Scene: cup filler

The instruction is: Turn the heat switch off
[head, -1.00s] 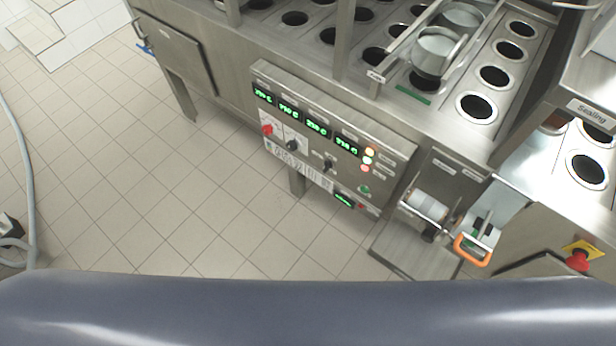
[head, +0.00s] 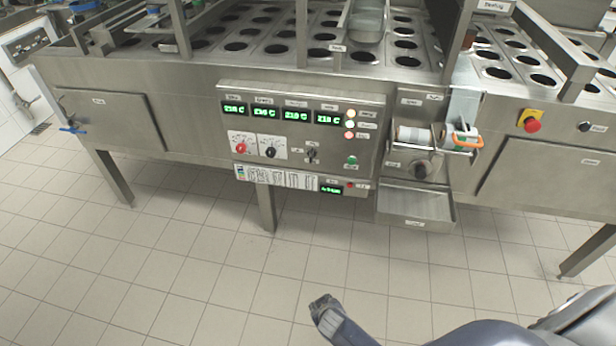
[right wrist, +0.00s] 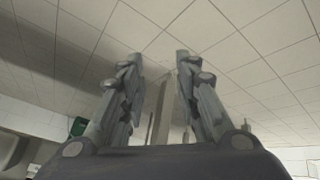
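The control panel (head: 300,108) faces me on the front of the steel machine in the head view. Below its lit green displays sit a red knob (head: 241,148), a black knob (head: 271,152), a small dark switch (head: 312,153) and a green button (head: 352,160). The labels are too small to read, so I cannot tell which is the heat switch. My right gripper (head: 324,307) is low in front of the machine, below and apart from the panel. In the right wrist view its two fingers (right wrist: 158,58) are spread with nothing between them. My left gripper is out of view.
A metal tray (head: 416,203) juts out right of the panel, below a roller with an orange handle (head: 466,141). A red emergency button (head: 532,125) is further right. Machine legs (head: 264,205) stand on the tiled floor. The floor in front is clear.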

